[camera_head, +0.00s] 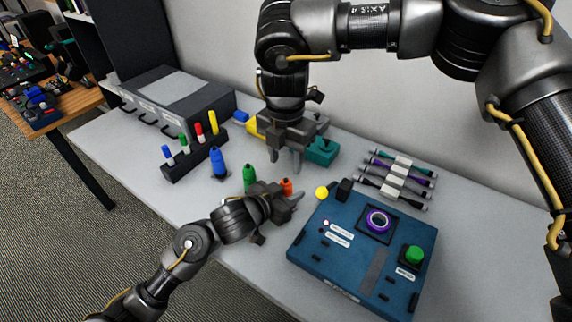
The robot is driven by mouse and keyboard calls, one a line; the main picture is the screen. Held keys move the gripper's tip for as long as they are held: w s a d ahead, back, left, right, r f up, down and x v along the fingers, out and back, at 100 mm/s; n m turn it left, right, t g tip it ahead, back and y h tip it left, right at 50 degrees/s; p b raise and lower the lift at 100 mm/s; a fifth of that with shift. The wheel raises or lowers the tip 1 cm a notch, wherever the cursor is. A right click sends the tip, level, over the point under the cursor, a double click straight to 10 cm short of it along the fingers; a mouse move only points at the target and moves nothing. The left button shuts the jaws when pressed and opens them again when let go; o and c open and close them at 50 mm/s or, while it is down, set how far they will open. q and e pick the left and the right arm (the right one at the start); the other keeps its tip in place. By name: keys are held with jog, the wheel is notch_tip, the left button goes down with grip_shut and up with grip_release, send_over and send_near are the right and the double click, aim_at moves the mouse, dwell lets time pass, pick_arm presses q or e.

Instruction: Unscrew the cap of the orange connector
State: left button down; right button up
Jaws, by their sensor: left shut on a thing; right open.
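The orange connector (286,187) stands upright on the grey table, and its top shows above my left gripper (291,198). My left gripper comes in low from the left and is shut on the orange connector; its fingers hide the connector's lower part. Where the cap meets the body is too small to tell. My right gripper (284,168) points down with its fingers apart, just above and behind the orange connector in the picture. It is open and empty.
A green connector (249,176) and a blue connector (217,161) stand to the left. A yellow ball-like piece (322,192) and a blue panel box (330,262) are to the right. Cables (398,176) lie behind the box. A rack (190,158) holds several coloured pieces.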

aim_at(286, 180)
pick_arm(q)
jog(key=shift+f, duration=0.15)
pick_arm(e)
jog(key=shift+f, duration=4)
jog(key=c, duration=0.8)
jog(key=o, duration=0.9)
jog(key=shift+r, duration=2.3)
pick_arm(q)
jog(key=c, duration=1)
grip_release()
jog(key=shift+o, duration=0.2)
